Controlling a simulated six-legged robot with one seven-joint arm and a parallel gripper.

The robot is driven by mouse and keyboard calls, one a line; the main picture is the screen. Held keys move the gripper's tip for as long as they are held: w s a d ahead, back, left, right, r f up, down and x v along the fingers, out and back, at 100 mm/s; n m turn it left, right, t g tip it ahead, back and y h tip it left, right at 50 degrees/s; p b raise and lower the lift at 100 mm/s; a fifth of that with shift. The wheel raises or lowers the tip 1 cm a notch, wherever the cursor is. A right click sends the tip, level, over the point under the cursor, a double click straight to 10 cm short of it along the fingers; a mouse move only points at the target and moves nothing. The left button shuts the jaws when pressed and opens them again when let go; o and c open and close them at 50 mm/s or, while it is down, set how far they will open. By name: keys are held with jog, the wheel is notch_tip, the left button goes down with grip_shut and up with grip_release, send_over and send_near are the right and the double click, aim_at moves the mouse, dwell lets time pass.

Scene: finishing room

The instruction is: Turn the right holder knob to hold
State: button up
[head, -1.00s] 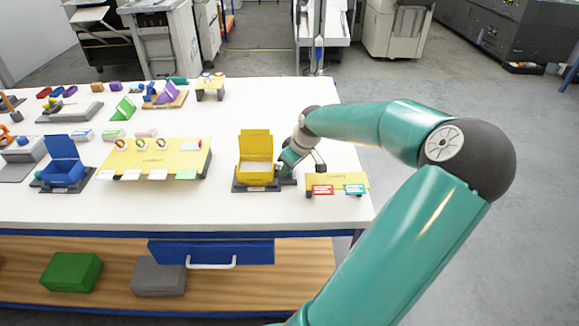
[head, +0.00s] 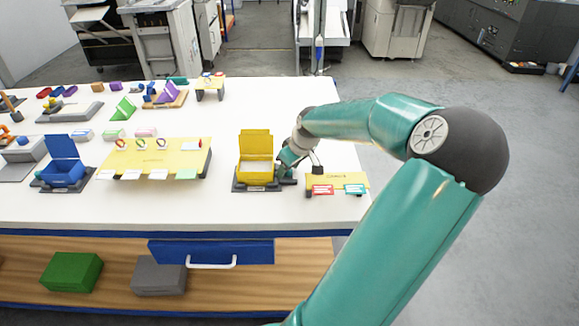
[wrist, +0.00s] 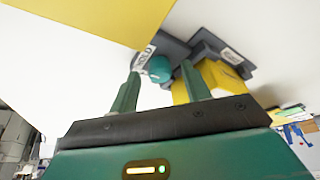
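The right holder is a yellow box with a raised lid (head: 255,146) on a dark base, near the right end of the table. Its teal knob (wrist: 159,69) shows in the wrist view on a dark mount, beside a white label (wrist: 145,58) that seems to read HOLD. My gripper (head: 284,170) is low at the right side of the yellow box. In the wrist view my gripper (wrist: 160,72) has its two fingers apart, with the knob between and just beyond the tips. I cannot tell whether they touch it. The head view hides most of the knob.
A yellow panel (head: 345,180) with red and teal tags stands just right of my gripper. A blue holder (head: 64,172) and a wide yellow board (head: 150,160) with rings lie to the left. White tabletop is clear behind the yellow box.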

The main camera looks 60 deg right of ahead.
jog(key=v, duration=1.3)
jog(key=shift+s+r, duration=0.2)
jog(key=shift+r, duration=0.2)
jog(key=shift+a, duration=0.1)
